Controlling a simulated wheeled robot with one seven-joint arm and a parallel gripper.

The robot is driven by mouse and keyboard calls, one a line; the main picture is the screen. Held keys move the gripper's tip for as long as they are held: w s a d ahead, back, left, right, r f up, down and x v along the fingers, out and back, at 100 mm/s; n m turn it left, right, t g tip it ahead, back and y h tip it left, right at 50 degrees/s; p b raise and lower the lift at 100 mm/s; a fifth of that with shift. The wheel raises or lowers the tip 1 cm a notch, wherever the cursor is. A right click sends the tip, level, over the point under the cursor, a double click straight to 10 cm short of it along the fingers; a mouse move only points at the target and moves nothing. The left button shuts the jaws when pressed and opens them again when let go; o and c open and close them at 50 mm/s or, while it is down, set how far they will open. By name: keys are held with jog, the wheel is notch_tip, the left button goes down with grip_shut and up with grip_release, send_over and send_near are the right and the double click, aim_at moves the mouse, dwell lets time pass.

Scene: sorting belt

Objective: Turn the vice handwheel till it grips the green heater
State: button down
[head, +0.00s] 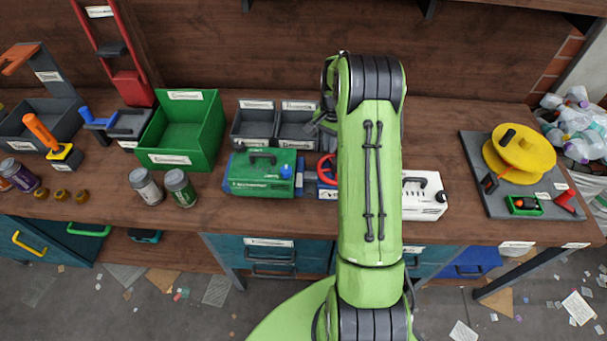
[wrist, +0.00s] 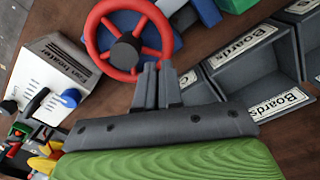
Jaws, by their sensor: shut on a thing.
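The green heater (head: 258,188) sits on the bench, with blue parts of the vice (head: 299,180) at its sides. I cannot tell whether the vice jaws touch it. The red handwheel (head: 324,169) is just right of it, partly hidden by my arm. In the wrist view the handwheel (wrist: 103,18) shows its red rim, spokes and dark hub. My gripper (wrist: 159,67) is shut on the handwheel's rim, at the side nearest the wrist camera. In the head view my arm hides most of the gripper.
A white fan heater (head: 424,204) stands right of my arm; it also shows in the wrist view (wrist: 58,75). Grey boards bins (head: 255,126) stand close behind the vice. A green crate (head: 180,159) and two cans are to the left. A yellow reel (head: 520,152) lies far right.

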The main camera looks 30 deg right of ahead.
jog(key=shift+d+r, duration=0.2)
jog(key=shift+d, duration=0.45)
jog(key=shift+w+a, duration=0.1)
jog(key=shift+a, duration=0.1)
jog(key=shift+w+a, duration=0.15)
jog(key=shift+a, duration=0.1)
jog(key=shift+a+f, duration=0.2)
jog(key=shift+a, duration=0.35)
notch_tip(320, 180, up, 9)
jog(key=p, duration=0.6)
jog(key=shift+s, duration=0.2)
